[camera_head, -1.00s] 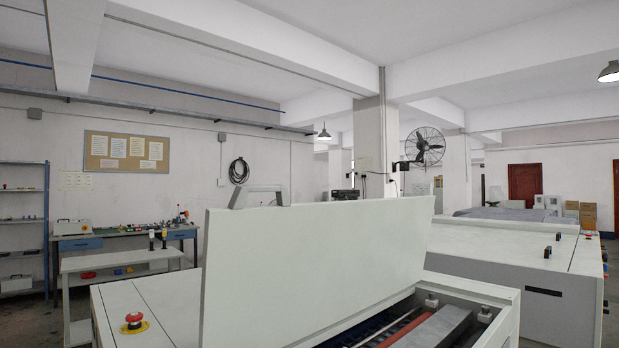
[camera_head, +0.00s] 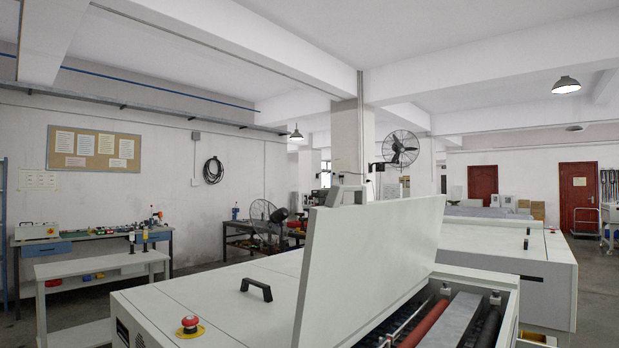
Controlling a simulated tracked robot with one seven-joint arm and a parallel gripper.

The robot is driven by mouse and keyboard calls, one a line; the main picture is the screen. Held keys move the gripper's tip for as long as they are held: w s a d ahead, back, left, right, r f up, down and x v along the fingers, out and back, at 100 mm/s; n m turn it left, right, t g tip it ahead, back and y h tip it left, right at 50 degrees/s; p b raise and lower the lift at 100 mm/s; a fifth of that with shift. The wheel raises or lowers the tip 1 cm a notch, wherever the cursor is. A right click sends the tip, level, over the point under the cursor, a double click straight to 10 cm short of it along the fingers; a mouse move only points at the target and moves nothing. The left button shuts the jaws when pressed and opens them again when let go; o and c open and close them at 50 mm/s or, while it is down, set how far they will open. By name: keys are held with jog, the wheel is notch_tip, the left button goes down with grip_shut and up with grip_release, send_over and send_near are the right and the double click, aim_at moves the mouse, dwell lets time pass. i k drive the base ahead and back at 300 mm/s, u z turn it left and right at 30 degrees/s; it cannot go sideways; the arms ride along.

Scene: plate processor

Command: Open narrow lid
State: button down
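The narrow lid (camera_head: 375,258) is a white panel raised steeply on the plate processor (camera_head: 190,303) at the lower middle right of the head view. Beside it lies the open bay, with a red roller (camera_head: 424,322), a grey bar (camera_head: 450,322) and a dark roller (camera_head: 488,328) in it. A small grey bracket-like piece (camera_head: 346,193) shows behind the lid's top edge. I cannot tell whether it belongs to the lid or to my arm. No gripper fingers can be made out. The lid's far side is hidden.
A red emergency button (camera_head: 190,323) and a black handle (camera_head: 257,288) are on the processor's top at left. Another white machine (camera_head: 495,255) stands behind at right. A white bench (camera_head: 100,268) and a blue-grey worktable (camera_head: 90,240) are at left. Floor shows at far right.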

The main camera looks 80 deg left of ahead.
aim_at(360, 257)
jog(key=u, duration=0.1)
jog(key=k, duration=1.65)
jog(key=u, duration=1.75)
jog(key=i, duration=0.8)
jog(key=u, duration=0.05)
